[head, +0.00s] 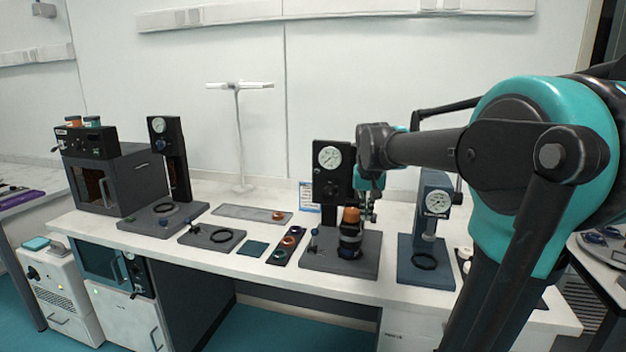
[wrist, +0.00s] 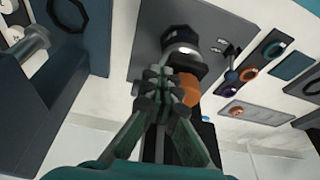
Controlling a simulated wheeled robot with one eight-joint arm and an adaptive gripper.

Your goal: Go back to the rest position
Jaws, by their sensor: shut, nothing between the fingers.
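My gripper (head: 369,209) is at the dark gauge stand (head: 329,187) in the middle of the white bench (head: 200,252). In the wrist view my gripper (wrist: 165,82) shows with its fingers together and nothing between them. A dark cylinder with an orange cap (head: 351,215) stands on the stand's base, just left of the fingers. The orange part (wrist: 192,90) also shows right beside the fingers in the wrist view. I cannot tell whether they touch.
A blue-grey gauge stand (head: 437,228) is close on the right. To the left are a small rack with rings (head: 287,246), a flat plate with a black ring (head: 212,236), another gauge stand (head: 170,160) and a dark oven (head: 135,180). The air above the bench is mostly clear.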

